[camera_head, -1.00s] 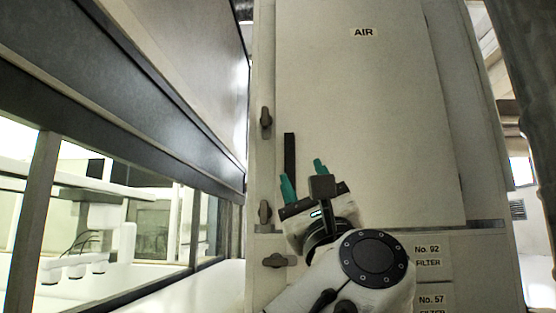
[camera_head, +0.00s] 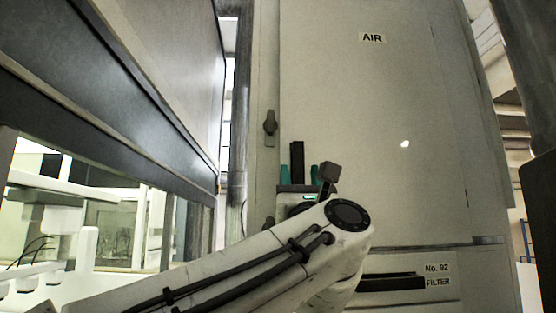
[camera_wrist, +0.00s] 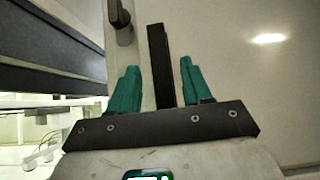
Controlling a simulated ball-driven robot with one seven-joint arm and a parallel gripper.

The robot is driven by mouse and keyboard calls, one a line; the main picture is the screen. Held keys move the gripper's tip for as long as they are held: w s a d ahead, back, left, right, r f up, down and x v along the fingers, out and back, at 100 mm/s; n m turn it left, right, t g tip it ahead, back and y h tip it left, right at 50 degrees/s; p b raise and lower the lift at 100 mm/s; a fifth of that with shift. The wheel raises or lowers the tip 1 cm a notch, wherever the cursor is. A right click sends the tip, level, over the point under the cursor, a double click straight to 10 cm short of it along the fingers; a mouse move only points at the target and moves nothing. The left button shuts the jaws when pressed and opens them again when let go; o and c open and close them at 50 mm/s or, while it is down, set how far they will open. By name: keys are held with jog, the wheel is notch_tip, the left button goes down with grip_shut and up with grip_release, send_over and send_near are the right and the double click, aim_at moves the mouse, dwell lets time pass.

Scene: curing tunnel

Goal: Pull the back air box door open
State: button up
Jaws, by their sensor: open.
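The air box door (camera_head: 365,130) is a tall pale panel labelled AIR, and it looks shut. Its black vertical bar handle (camera_head: 297,162) is near the left edge; in the wrist view the handle (camera_wrist: 159,65) stands between my two green fingers. My gripper (camera_head: 299,172) is open, with a finger on each side of the handle's line. The handle's lower end is hidden behind the gripper body. I cannot tell whether the fingers touch it or how deep they reach.
A dark latch (camera_head: 270,124) sits on the frame left of the door. Below the door is a filter drawer with a black handle (camera_head: 390,283) and a No. 92 label. A dark-edged glazed tunnel side (camera_head: 130,100) runs along the left.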

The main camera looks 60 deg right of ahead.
aim_at(299, 169)
jog(key=shift+p+x, duration=0.5)
jog(key=shift+x, duration=1.15)
jog(key=shift+c, duration=0.5)
grip_shut()
